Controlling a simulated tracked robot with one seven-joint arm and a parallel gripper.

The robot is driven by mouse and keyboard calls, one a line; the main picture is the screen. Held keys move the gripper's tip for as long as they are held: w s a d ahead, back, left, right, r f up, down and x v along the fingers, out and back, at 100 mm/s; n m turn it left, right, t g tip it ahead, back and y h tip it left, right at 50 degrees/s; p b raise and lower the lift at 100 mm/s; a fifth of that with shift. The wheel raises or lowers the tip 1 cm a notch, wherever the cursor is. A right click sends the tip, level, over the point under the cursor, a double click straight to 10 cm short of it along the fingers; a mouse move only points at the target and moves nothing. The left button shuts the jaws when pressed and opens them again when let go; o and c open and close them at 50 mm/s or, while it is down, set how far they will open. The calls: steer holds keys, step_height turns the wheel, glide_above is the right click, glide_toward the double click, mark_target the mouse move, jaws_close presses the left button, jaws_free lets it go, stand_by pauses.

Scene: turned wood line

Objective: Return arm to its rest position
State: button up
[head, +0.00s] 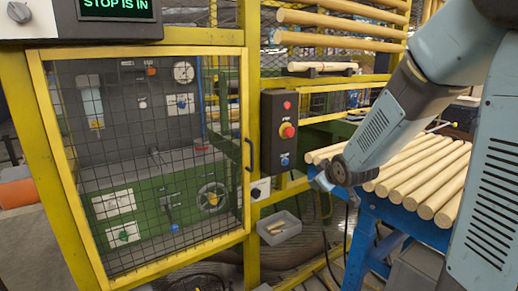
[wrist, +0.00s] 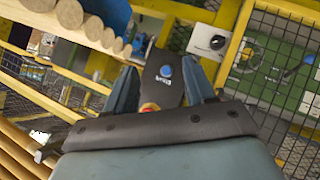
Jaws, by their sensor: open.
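My blue-grey arm comes in from the upper right in the head view and slopes down to the left. My gripper (head: 320,181) is at its end, left of the wooden rods (head: 408,172) and lower right of the black control box (head: 279,150). In the wrist view my gripper (wrist: 160,68) has its two blue fingers spread apart, with nothing held between them. The control box (wrist: 160,84) with a blue button shows behind the gap between the fingers. I cannot tell from the views whether the fingers touch anything.
A blue rack (head: 400,217) carries the rods close under my arm. A yellow-framed mesh door (head: 247,100) stands at left, shut. More rods (head: 340,30) lie on a sloping rack behind.

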steer(key=s+d+r+m+g, duration=0.1)
steer(key=s+r+m, duration=0.2)
steer(key=s, duration=0.6)
steer(key=s+d+r+m+g+h, duration=0.1)
steer(key=s+d+r+m+g, duration=0.1)
steer(key=s, duration=0.8)
steer(key=s+d+r+m+g, duration=0.1)
steer(key=s+r, duration=0.4)
steer(key=s, duration=0.5)
steer(key=m+g, duration=0.1)
steer(key=m, duration=0.1)
steer(key=shift+d+r+m+h, duration=0.15)
steer(key=shift+r+m+h, duration=0.15)
steer(key=shift+m, duration=0.1)
